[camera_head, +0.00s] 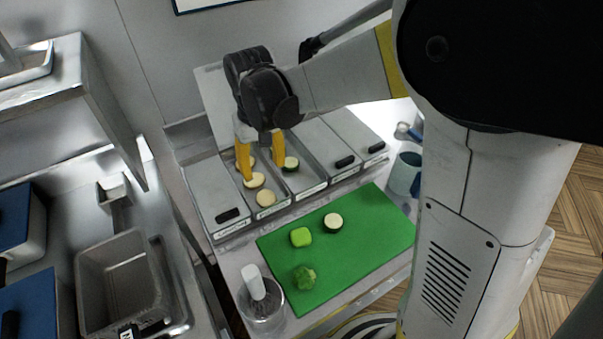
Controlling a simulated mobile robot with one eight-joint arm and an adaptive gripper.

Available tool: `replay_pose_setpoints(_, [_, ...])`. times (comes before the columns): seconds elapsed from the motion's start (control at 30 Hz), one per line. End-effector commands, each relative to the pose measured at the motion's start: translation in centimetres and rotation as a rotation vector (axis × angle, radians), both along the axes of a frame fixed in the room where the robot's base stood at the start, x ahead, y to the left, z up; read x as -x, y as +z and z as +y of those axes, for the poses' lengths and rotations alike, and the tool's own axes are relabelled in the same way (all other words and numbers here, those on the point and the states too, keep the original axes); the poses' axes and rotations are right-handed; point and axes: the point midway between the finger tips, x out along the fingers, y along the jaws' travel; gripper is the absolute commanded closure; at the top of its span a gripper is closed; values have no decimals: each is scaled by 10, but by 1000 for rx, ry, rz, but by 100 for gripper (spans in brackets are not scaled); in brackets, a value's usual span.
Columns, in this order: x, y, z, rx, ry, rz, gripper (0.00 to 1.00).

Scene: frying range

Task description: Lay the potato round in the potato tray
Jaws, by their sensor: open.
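Three pale potato rounds lie in the open narrow tray second from the left: a front one (266,198), a middle one (254,181) and a rear one (249,162) partly hidden by a finger. This potato tray (272,211) has a label on its front edge that I cannot read. My gripper (263,172) points down over this tray with its yellow fingers spread apart and nothing held between them. Its left fingertip is close to the middle round; I cannot tell whether they touch. Its right finger is near the divider with the neighbouring tray.
A dark-rimmed green round (291,165) lies in the tray to the right. Lidded trays (216,195) flank these. The green board (365,235) holds a pale round (333,221), a green piece (301,237) and broccoli (305,277). A clear container (262,306) stands at the front.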

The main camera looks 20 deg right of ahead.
Motion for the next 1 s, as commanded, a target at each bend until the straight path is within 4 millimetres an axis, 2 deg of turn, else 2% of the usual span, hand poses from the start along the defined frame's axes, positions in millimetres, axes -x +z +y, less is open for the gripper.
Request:
replay_pose_setpoints(0.17, [22, 29, -20, -16, -31, -84, 45])
replay_pose_setpoints(0.3, [48, 57, -42, -34, -67, -192, 45])
replay_pose_setpoints(0.5, [90, 80, -69, -52, -116, -349, 45])
replay_pose_setpoints(0.73, [132, 86, -92, -62, -166, -513, 45])
replay_pose_setpoints(1.0, [150, 83, -102, -63, -191, -603, 45])
